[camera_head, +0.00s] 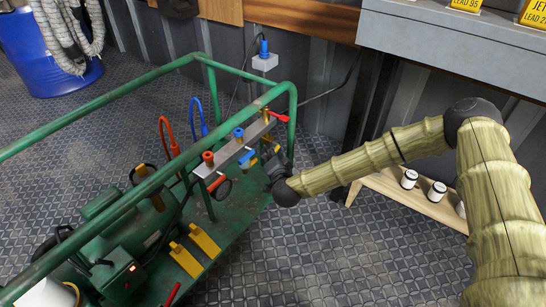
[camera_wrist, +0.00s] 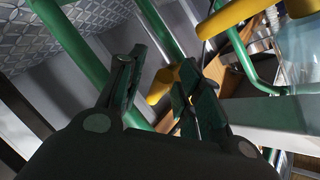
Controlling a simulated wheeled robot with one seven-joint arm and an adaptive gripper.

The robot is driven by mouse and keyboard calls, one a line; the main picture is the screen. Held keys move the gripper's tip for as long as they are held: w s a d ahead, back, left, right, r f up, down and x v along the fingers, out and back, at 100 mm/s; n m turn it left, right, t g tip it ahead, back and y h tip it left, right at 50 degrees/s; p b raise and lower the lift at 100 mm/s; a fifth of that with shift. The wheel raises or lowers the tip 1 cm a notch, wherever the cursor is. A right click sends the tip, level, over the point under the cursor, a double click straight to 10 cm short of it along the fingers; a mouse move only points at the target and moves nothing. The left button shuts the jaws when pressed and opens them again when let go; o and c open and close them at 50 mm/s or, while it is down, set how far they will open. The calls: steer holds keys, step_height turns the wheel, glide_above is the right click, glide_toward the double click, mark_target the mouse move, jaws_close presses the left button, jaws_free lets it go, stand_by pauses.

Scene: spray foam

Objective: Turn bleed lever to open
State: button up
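A grey manifold block (camera_head: 232,152) is mounted on the green cart frame and carries red, blue and yellow fittings and small levers. An orange-red lever (camera_head: 217,183) is at its near end, a blue lever (camera_head: 246,157) in the middle, and a red lever (camera_head: 279,117) at the far end. I cannot tell which is the bleed lever. My gripper (camera_head: 268,163) is at the right side of the manifold, near its yellow part. In the wrist view my gripper (camera_wrist: 156,72) is open, with a yellow piece (camera_wrist: 160,84) close to the right finger. Whether they touch is unclear.
The green rails (camera_head: 240,72) of the cart surround the manifold closely. Red (camera_head: 163,130) and blue (camera_head: 203,118) hoses rise behind it. A wooden shelf (camera_head: 410,198) with white containers stands right, below a grey bench (camera_head: 450,35). The patterned floor (camera_head: 330,250) in front is clear.

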steer(key=shift+c, duration=0.3)
steer(key=c, duration=0.7)
steer(key=shift+d, duration=0.15)
jaws_close()
